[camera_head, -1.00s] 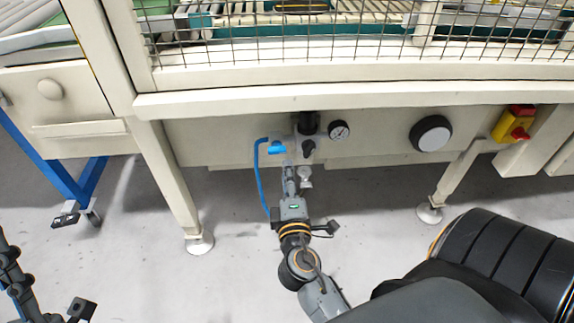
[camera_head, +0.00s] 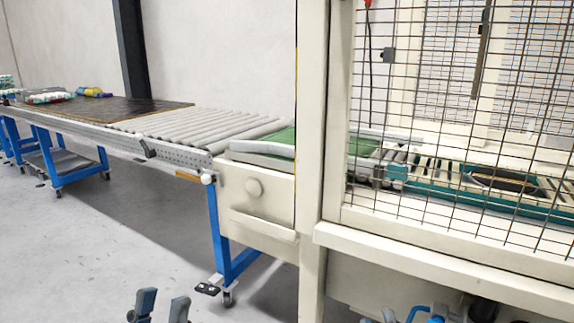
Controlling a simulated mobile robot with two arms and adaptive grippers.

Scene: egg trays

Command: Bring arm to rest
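My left gripper (camera_head: 162,306) shows at the bottom edge, left of the middle. Its two dark fingers point up, stand apart and have nothing between them. It is over the grey floor, clear of the conveyor and the machine. Small grey parts (camera_head: 388,315) show at the bottom edge beside a blue piece (camera_head: 415,312) under the machine. They may be tips of my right gripper, but they are cut off and I cannot tell whether it is open or shut.
A roller conveyor (camera_head: 180,127) on blue legs runs to the far left, with bags (camera_head: 48,97) at its end. The cream machine (camera_head: 312,190) with a mesh guard (camera_head: 440,110) fills the right. A blue cart (camera_head: 68,165) stands at left. The floor at lower left is clear.

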